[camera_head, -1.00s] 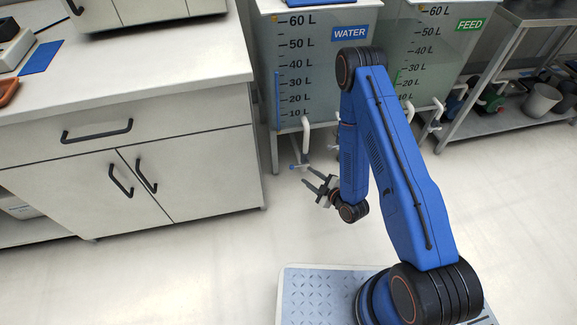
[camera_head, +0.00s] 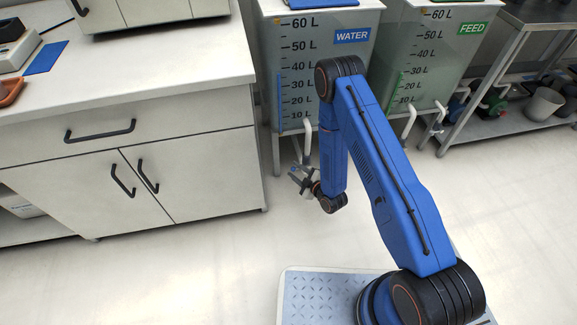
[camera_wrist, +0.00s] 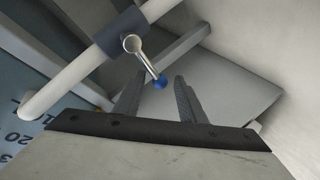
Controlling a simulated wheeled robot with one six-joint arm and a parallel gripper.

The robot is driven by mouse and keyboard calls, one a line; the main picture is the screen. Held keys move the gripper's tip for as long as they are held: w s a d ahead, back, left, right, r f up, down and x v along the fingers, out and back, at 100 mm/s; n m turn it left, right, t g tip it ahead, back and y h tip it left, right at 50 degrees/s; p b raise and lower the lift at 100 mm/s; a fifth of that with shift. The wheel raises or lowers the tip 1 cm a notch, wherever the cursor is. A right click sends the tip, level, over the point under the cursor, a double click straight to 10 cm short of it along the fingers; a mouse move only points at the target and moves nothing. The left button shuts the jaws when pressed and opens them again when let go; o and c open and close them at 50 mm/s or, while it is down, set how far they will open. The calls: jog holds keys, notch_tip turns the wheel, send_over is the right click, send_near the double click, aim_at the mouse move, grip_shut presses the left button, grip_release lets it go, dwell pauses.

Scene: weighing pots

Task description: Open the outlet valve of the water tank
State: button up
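The water tank (camera_head: 325,75) stands at the back, with the WATER label on its front. Its white outlet pipe (camera_head: 307,130) comes down below it. In the wrist view the white pipe (camera_wrist: 75,78) carries a dark grey valve body (camera_wrist: 120,32). A metal valve lever (camera_wrist: 146,62) ends in a blue ball knob (camera_wrist: 160,83) and lies crosswise to the pipe. My gripper (camera_wrist: 160,76) is open, and the knob appears between its two fingertips; contact cannot be told. In the head view my gripper (camera_head: 297,172) is in front of the pipe's lower end and hides the valve.
The feed tank (camera_head: 425,55) stands right of the water tank, with its own white pipe. A white cabinet (camera_head: 190,175) is close on the left. The floor in front is clear.

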jog(key=shift+x, duration=2.9)
grip_shut()
